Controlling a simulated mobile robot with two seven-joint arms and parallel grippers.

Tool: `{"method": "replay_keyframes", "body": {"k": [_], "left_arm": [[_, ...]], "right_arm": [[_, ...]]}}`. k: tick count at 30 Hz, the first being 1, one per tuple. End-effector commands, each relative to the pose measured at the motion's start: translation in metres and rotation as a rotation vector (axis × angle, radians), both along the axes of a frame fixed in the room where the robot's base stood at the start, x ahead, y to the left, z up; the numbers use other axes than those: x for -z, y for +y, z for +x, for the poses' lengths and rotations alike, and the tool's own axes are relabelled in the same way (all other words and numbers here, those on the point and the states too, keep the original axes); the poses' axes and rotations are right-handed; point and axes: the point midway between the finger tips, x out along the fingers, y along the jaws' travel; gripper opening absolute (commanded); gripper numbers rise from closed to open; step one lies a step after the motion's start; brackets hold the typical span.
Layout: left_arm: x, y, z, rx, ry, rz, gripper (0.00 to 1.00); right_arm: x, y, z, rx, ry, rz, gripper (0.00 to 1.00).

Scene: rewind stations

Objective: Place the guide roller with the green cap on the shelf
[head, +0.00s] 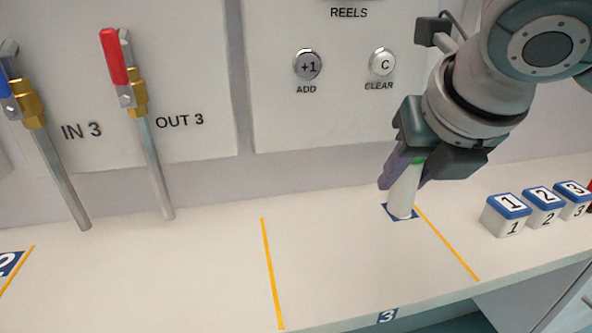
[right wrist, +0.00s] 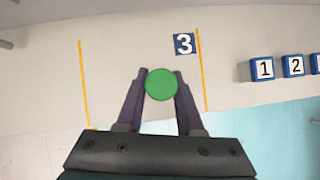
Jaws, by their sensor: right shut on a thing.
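The guide roller (head: 404,190) is a white upright cylinder with a green cap (head: 418,160). In the right wrist view the round green cap (right wrist: 161,84) sits between the two purple fingers. My right gripper (head: 403,170) is shut on the roller near its top. The roller's lower end overlaps a blue square mark on the pale shelf (head: 340,250) in the head view; I cannot tell whether it touches the surface. My left gripper is not in view.
Yellow lines (head: 271,270) (head: 447,243) bound the bay. Numbered blue-topped blocks (head: 506,215) stand to the right. Two pipes with valves, one red-handled (head: 113,58), stand left. A wall panel with ADD (head: 307,64) and CLEAR (head: 382,61) buttons is behind. The bay's middle is clear.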

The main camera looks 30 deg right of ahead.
Motion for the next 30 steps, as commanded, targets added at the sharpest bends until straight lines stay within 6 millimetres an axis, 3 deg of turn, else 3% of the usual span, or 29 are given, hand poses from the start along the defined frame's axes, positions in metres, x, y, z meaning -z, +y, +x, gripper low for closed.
{"method": "replay_keyframes", "body": {"k": [1,3,11,18,25,26,30], "left_arm": [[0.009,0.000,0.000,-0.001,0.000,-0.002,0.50],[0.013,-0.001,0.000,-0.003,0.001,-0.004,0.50],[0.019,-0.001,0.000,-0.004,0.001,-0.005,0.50],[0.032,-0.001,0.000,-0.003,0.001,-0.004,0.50],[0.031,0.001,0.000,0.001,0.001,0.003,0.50],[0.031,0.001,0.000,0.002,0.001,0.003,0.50],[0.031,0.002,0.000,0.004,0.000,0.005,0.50]], "right_arm": [[0.019,0.000,-0.001,0.000,0.005,0.001,0.00],[0.033,0.000,-0.001,0.001,0.003,0.000,0.00],[0.055,0.000,0.000,0.000,0.001,0.000,0.00],[0.091,0.000,-0.001,0.001,0.002,0.001,0.00],[0.092,0.000,0.000,-0.001,-0.001,0.000,0.00],[0.093,0.000,0.000,-0.001,0.000,0.000,0.39],[0.092,0.000,0.000,-0.001,0.000,0.000,0.55]]}}
